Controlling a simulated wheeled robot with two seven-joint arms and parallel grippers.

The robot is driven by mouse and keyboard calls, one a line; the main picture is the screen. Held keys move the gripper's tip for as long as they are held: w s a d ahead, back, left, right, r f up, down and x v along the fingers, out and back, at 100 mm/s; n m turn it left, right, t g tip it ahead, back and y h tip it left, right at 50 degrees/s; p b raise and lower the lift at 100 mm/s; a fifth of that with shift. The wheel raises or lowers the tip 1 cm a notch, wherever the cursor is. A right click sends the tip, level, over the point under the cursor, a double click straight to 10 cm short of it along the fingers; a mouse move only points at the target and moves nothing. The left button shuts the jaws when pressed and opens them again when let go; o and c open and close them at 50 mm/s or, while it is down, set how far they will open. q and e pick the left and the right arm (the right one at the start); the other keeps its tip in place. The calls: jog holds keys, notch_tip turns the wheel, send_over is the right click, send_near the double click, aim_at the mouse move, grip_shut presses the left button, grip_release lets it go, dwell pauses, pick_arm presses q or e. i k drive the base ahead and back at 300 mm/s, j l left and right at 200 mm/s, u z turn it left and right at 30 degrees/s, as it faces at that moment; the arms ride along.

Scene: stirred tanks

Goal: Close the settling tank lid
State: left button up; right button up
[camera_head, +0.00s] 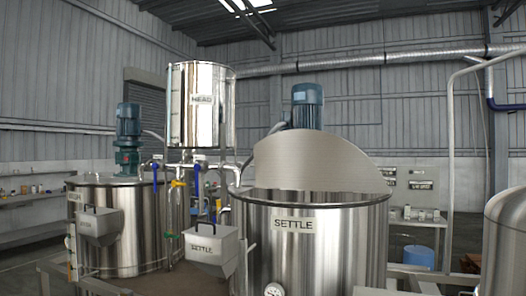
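The settling tank (333,250) is a shiny steel cylinder with a "SETTLE" label, right of the picture's middle. Its half-round lid (312,163) is raised and stands tilted up above the rim, so the tank is open on top. The inside of the tank is hidden from this angle. A blue motor (307,105) shows behind the raised lid. Neither of my grippers is in view.
A steel box labelled "SETTLE" (211,249) is left of the tank. Another motor-topped tank (125,230) stands further left, and a raised "HEAD" tank (202,120) is behind. A grey pipe rail (451,170) and a rounded steel vessel (508,245) are at right.

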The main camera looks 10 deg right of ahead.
aim_at(298, 159)
jog(key=i+j+z, duration=0.65)
jog(key=i+j, duration=0.2)
